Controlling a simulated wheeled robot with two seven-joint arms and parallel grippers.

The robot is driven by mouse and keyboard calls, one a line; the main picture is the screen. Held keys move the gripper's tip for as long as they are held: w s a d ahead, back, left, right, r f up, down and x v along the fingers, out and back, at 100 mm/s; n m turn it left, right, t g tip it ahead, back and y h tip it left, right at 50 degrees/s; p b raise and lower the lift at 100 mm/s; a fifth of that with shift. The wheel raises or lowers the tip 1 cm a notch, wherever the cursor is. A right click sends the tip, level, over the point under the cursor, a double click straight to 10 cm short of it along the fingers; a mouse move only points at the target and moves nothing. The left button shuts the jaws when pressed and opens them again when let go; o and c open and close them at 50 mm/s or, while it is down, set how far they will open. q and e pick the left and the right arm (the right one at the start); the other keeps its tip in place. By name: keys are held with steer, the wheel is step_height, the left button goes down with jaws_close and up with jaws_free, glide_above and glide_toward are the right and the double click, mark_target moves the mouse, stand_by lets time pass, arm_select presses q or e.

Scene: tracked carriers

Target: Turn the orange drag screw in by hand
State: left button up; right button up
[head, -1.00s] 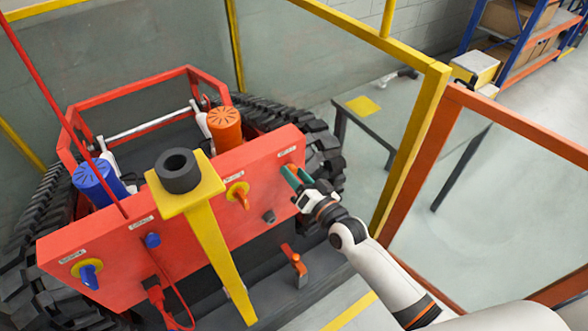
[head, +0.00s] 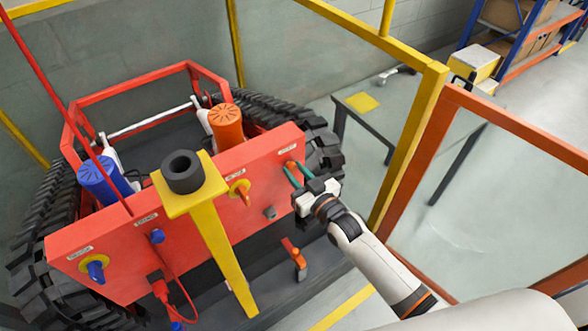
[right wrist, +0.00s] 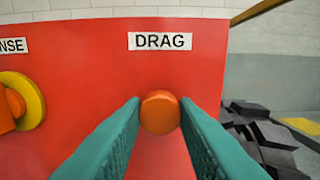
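The orange drag screw (right wrist: 160,112) sits on the red panel (right wrist: 85,85), straight below the label "DRAG" (right wrist: 160,41) in the right wrist view. In the head view the screw (head: 291,165) is a small orange spot near the panel's upper right corner. My right gripper (head: 294,174) has two green fingers pointing at the panel. In the right wrist view my right gripper (right wrist: 160,125) is open, with one finger to each side of the screw's round head. I cannot tell whether the fingers touch it. My left gripper is not in view.
A yellow post with a black ring (head: 183,172) stands in front of the panel. An orange-and-yellow knob (head: 240,192) sits left of the screw. Blue knobs are further left. A yellow frame post (head: 410,140) and an orange frame (head: 450,120) stand to the right.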

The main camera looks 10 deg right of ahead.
steer(key=shift+r+m+p, duration=0.1)
steer(key=shift+m+p, duration=0.2)
steer(key=shift+m, duration=0.9)
steer(key=m, duration=0.4)
steer(key=shift+m, duration=0.4)
steer(key=m, duration=0.2)
steer(key=shift+m, duration=0.3)
steer(key=m, duration=0.1)
steer(key=m+b, duration=0.1)
steer(key=m, duration=0.3)
steer(key=shift+f+b, duration=0.3)
steer(key=m, duration=0.2)
steer(key=shift+m, duration=0.3)
steer(key=shift+r+m+b, duration=0.15)
steer(key=shift+m+b, duration=0.15)
steer(key=shift+m, duration=0.8)
